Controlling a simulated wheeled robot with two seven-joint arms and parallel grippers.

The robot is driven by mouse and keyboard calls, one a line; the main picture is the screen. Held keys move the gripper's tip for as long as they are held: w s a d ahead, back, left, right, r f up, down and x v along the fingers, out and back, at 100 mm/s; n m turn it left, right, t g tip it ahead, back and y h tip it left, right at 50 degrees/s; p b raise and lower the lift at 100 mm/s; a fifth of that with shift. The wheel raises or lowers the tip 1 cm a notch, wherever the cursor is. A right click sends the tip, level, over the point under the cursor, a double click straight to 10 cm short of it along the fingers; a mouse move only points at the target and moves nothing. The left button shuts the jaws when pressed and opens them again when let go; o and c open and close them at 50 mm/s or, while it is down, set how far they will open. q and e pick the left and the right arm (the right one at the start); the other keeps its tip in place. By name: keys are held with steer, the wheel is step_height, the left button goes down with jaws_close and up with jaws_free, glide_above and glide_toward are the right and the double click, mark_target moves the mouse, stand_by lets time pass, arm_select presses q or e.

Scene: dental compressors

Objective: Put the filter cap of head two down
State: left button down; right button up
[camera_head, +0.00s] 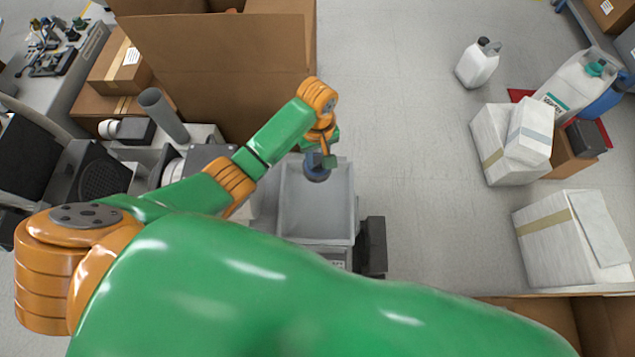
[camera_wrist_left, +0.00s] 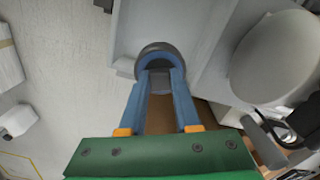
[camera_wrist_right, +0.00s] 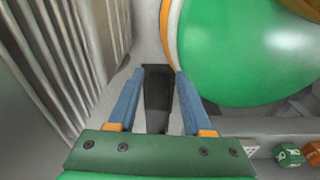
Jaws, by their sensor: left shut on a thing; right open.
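My left gripper (camera_head: 325,163) reaches over a grey open bin (camera_head: 348,205) in the head view, near the bin's far end. It is shut on a dark round filter cap (camera_head: 316,172). In the left wrist view the cap (camera_wrist_left: 160,48) sits between the two blue fingertips (camera_wrist_left: 160,70), with the grey bin behind it. I cannot tell whether the cap touches the bin. My right gripper (camera_wrist_right: 160,80) is open and shows only in the right wrist view. Head two of the compressor cannot be made out for sure.
A large cardboard box (camera_head: 220,65) stands behind the left arm. Grey machinery with a pipe (camera_head: 163,115) is left of the bin. A dark block (camera_head: 376,247) stands at the bin's right. White packages (camera_head: 565,238) and jugs (camera_head: 479,63) are far right; floor between is clear.

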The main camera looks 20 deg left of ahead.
mark_target(317, 168)
arm_select(q)
step_height(317, 168, down, 5)
steer(key=shift+r+b, duration=0.2)
steer(key=shift+b, duration=0.55)
step_height(317, 168, down, 4)
steer(key=shift+f+b, duration=0.1)
steer(key=shift+b, duration=0.9)
steer(key=c, duration=0.6)
jaws_free()
arm_select(e)
steer(key=shift+t, duration=0.3)
steer(key=f, duration=0.1)
steer(key=w+d+f, duration=0.1)
steer(key=f, duration=0.1)
steer(key=w+f, duration=0.1)
steer(key=shift+d+f, duration=0.15)
steer(key=shift+d, duration=0.25)
